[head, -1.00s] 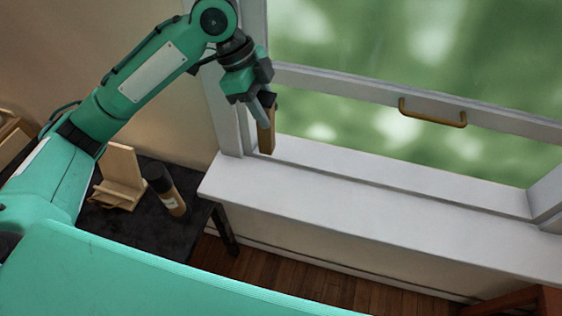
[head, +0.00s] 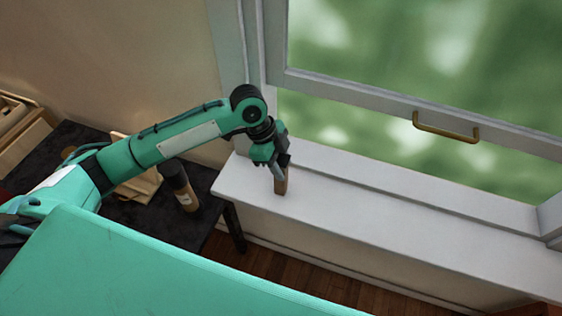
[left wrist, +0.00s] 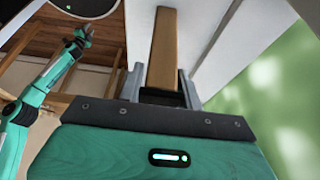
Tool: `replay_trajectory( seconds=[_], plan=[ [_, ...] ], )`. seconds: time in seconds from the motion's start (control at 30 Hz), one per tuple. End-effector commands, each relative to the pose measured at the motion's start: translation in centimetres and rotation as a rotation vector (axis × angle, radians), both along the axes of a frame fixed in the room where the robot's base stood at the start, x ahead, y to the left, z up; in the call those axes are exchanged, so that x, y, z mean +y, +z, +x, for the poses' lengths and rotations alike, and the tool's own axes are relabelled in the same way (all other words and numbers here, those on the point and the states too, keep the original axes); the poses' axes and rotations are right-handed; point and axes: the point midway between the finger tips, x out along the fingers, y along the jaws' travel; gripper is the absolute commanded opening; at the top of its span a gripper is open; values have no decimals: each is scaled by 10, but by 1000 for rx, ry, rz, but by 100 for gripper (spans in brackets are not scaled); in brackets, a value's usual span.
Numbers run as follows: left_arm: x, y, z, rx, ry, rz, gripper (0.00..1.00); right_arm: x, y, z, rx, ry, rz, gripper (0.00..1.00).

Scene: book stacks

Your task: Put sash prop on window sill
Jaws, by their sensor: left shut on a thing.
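The sash prop is a narrow brown wooden bar (head: 281,185), upright in the head view over the left part of the white window sill (head: 400,222). My left gripper (head: 278,170) is shut on its upper part. The prop's lower end is at the sill; I cannot tell whether it touches. In the left wrist view the prop (left wrist: 163,45) runs out from between the fingers. My right gripper (left wrist: 82,37) shows small at the upper left of that view, too small to read.
The raised window sash (head: 400,97) with a brass handle (head: 445,127) hangs over the sill. A dark table (head: 120,208) at the left holds a dark-capped bottle (head: 181,187) and a wooden stand (head: 143,188). The sill to the right of the prop is clear.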

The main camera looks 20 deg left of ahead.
Motion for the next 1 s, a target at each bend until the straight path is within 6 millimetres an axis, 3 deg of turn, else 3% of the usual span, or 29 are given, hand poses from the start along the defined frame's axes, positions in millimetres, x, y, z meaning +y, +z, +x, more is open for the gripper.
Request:
replay_trajectory(
  seconds=[0.33, 0.37, 0.47, 0.77, 1.0],
  plan=[
    [0, -4, 0, -1, 0, 0, 0, -6, 1, 0, 0, -1, -6, 32],
    [0, -4, 0, -1, -1, 1, 40, -6, 0, 0, 0, -1, -6, 32],
    [0, -4, 0, -1, -1, 0, 58, -6, 0, 0, 0, -1, -6, 32],
    [0, -2, 1, -2, 0, 0, 58, -6, 0, 0, 0, -1, -6, 32],
    [12, 26, 2, -8, 0, 1, 58, -4, -7, 0, 0, -1, -4, 32]
  ],
)
